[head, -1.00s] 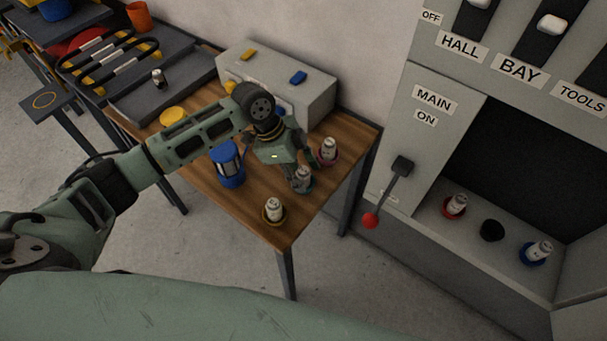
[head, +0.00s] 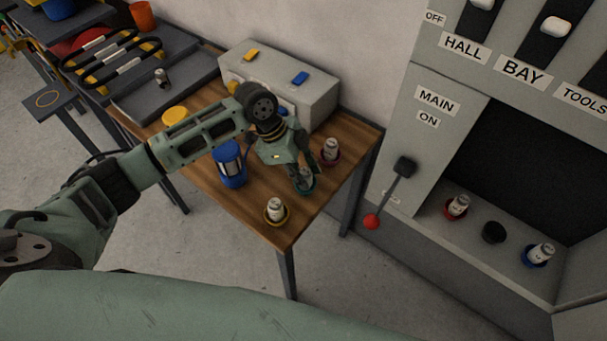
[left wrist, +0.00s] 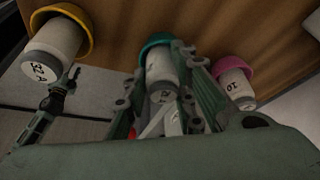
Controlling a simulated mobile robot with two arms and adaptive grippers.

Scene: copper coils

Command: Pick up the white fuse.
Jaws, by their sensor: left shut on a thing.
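Three white fuses stand in coloured cups on the wooden table (head: 262,218). One is in a yellow cup (head: 276,211), one in a teal cup (head: 305,187), one in a pink cup (head: 330,151). My left gripper (head: 303,178) points down and is shut on the teal-cup fuse, hiding most of it in the head view. In the left wrist view that fuse (left wrist: 161,72) is between the fingers, its lower part still against the teal cup. The yellow-cup fuse (left wrist: 48,58) and pink-cup fuse (left wrist: 237,88) stand on either side, apart.
A blue canister (head: 231,163) stands left of the gripper, a grey box (head: 308,95) behind it. At right, the cabinet has a red-knobbed lever (head: 372,221) and a ledge with a red-based fuse (head: 456,206), a black socket (head: 493,232) and a blue-based fuse (head: 540,254).

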